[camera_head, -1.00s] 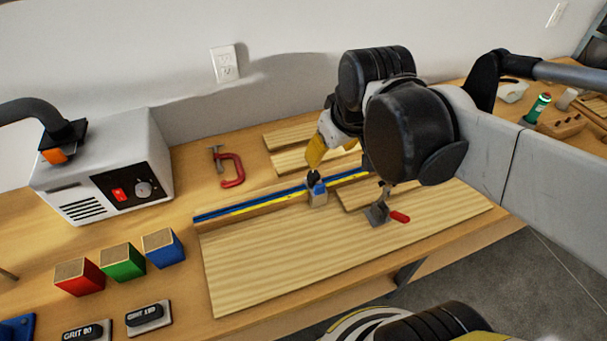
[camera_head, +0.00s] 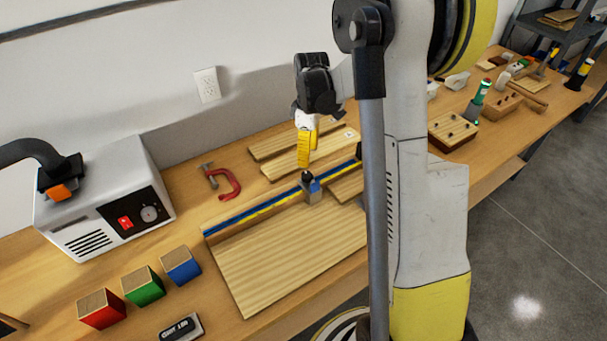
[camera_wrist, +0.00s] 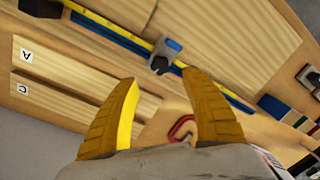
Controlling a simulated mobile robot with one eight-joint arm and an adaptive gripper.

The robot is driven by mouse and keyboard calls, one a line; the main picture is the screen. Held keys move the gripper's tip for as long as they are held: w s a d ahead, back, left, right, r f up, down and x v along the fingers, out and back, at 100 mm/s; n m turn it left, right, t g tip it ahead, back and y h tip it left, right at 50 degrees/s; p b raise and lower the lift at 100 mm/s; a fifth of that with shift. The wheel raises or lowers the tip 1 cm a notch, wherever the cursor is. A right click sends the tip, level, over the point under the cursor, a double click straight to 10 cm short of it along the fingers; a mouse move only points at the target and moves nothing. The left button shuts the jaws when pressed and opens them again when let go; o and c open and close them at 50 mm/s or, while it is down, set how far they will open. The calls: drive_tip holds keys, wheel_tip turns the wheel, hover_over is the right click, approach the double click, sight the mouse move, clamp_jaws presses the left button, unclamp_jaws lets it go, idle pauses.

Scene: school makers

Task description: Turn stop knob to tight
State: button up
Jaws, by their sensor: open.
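The stop is a small grey and blue block (camera_head: 313,190) on the blue and yellow ruled fence (camera_head: 260,212). Its dark knob (camera_head: 306,177) faces the back of the bench. In the wrist view the stop (camera_wrist: 170,47) and its knob (camera_wrist: 159,66) lie just beyond the fingertips. My gripper (camera_head: 305,165) has yellow fingers and hangs just behind and above the knob. In the wrist view its fingers (camera_wrist: 162,76) are spread, with nothing between them and the knob apart from them. Any tight mark on the knob is too small to read.
A red clamp (camera_head: 222,184) and light boards (camera_head: 285,143) lie behind the fence. A wide board (camera_head: 285,250) lies in front. A grey machine (camera_head: 95,200) and red, green and blue blocks (camera_head: 143,287) stand at left. My arm hides the bench right of the stop.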

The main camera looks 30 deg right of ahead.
sight(307, 175)
drive_tip(key=f, duration=0.2)
drive_tip(key=f+b, duration=0.1)
drive_tip(key=f, duration=0.2)
drive_tip(key=f+b, duration=0.1)
drive_tip(key=f, duration=0.2)
drive_tip(key=shift+s+a+f, duration=0.15)
drive_tip(key=shift+a, duration=0.1)
clamp_jaws()
